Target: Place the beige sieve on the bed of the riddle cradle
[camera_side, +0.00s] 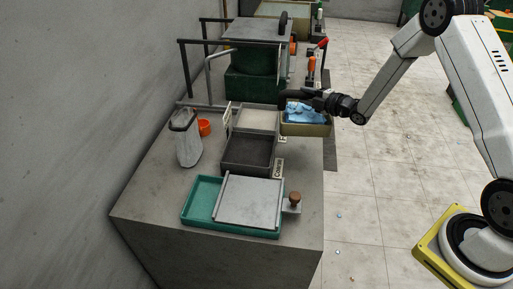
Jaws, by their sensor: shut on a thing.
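The beige sieve (306,130) is a shallow rectangular box with blue pieces (304,113) inside. It is at the right edge of the worktop, beside the bins. My gripper (290,98) reaches in from the right, over the sieve's far side, and is shut on it; the fingertips are dark and the exact grip is hard to see. Whether the sieve's underside touches the worktop cannot be told. Behind it stands a dark green body with a grey flat top (258,29) and dark rails, which may be the riddle cradle; I cannot tell for sure.
A dark bin (246,170) labelled coarse and a pale-floored bin (258,120) stand left of the sieve. A teal tray (202,200) with a grey board (250,198) is in front.

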